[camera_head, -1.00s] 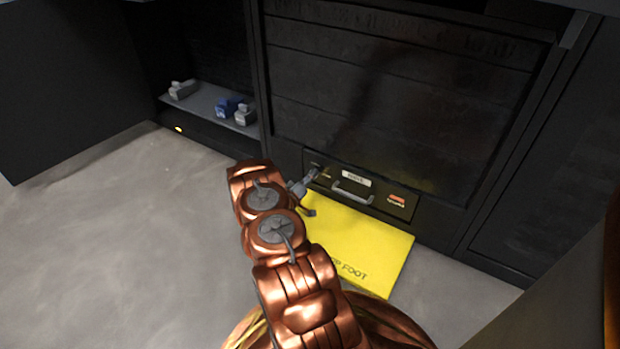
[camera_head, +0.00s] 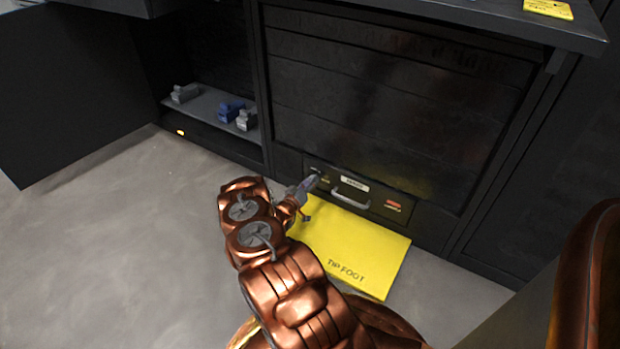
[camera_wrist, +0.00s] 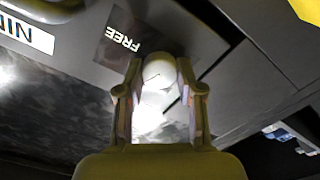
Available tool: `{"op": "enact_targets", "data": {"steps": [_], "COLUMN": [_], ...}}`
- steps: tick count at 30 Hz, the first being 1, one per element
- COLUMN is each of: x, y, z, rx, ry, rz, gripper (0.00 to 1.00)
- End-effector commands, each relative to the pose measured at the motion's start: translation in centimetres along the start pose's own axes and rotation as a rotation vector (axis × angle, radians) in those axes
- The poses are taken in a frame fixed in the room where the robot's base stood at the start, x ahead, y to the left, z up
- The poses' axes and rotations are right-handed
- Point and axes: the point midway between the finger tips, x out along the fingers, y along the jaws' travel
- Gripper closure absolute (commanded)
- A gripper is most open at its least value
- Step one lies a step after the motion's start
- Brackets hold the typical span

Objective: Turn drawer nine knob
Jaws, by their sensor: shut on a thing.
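The low dark drawer (camera_head: 335,182) has a pale name label, and a pull handle (camera_head: 350,196) below it. The label (camera_wrist: 27,33) is cut off in the wrist view and reads "NIN". A pale, rounded knob (camera_wrist: 159,73) sits beside a dark plate marked "FREE" (camera_wrist: 122,40). My gripper (camera_head: 312,182) is at the drawer's left end, over the knob. In the wrist view its two fingers stand on either side of the knob and are shut on it. The fingers hide the knob's sides, and its turn angle is unclear.
A yellow mat (camera_head: 350,250) lies on the floor below the drawer. A red tag (camera_head: 393,204) is at the drawer's right end. A shelf (camera_head: 205,101) at left holds grey and blue items. A worktop edge overhangs above. The grey floor at left is clear.

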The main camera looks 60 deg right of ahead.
Motion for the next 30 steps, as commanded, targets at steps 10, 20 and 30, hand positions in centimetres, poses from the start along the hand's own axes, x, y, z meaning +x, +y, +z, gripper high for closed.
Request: {"op": "enact_targets", "data": {"steps": [10, 20, 30], "x": [0.01, 0.02, 0.05], "y": [0.12, 0.24, 0.21], "z": [-0.26, -0.09, -0.18], "rx": [0.330, 0.642, 0.948], "ry": [0.002, 0.002, 0.003], "rz": [0.001, 0.002, 0.002], "gripper": [0.98, 0.98, 0.98]}}
